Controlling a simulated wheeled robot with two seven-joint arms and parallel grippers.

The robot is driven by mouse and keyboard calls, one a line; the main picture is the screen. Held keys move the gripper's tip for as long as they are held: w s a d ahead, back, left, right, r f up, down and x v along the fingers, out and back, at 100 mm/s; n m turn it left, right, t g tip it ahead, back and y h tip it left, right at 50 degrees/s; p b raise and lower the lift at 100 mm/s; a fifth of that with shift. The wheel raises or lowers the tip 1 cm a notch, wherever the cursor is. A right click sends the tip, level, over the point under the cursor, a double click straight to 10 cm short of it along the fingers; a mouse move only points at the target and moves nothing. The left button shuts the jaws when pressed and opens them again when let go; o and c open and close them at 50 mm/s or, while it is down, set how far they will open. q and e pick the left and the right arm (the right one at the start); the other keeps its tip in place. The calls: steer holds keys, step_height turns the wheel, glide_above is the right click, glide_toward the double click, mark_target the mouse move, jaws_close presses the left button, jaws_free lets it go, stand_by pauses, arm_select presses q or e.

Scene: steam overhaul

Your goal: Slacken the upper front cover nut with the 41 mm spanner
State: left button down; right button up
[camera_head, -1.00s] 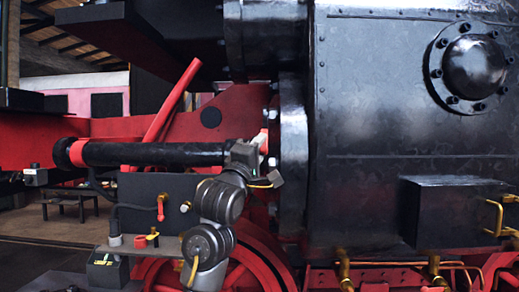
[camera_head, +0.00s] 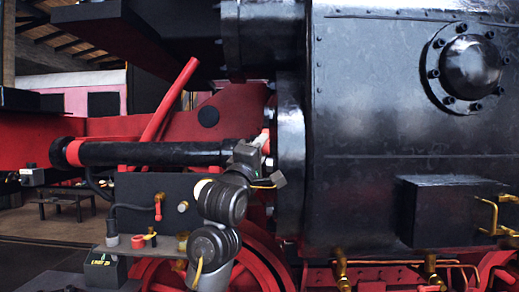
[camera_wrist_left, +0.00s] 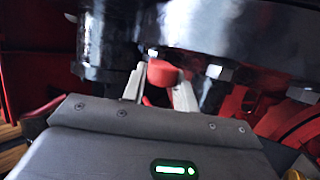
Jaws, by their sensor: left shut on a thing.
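My left gripper (camera_head: 263,148) is at the rim of the black cylinder's front cover (camera_head: 290,150). In the left wrist view its two pale fingers (camera_wrist_left: 160,92) are shut on a red piece, which I take for the end of the 41 mm spanner (camera_wrist_left: 163,72). The spanner's red part also shows small at the fingers in the head view (camera_head: 266,136). Its jaw is hidden, so I cannot tell whether it sits on a nut. A cover nut (camera_wrist_left: 220,72) shows right of the fingers, another (camera_head: 271,86) higher on the rim. My right gripper is out of view.
A black pipe with a red end (camera_head: 120,153) runs left of my gripper. The cylinder casing (camera_head: 400,120) fills the right.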

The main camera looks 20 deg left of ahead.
arm_select(q)
steer(key=shift+d+r, duration=0.1)
steer(key=shift+d, duration=0.3)
stand_by(0.5)
steer(key=shift+s+r+p, duration=0.15)
steer(key=shift+r+p, duration=0.5)
steer(key=shift+p, duration=0.45)
steer(key=shift+s+d+r+n+g+p, duration=0.1)
steer(key=shift+s+r+n+g+p, duration=0.1)
steer(key=shift+r+n+g+p, duration=0.35)
steer(key=shift+s+f+y+p, duration=0.1)
steer(key=shift+s+y+p, duration=0.05)
steer(key=shift+y+p, duration=0.35)
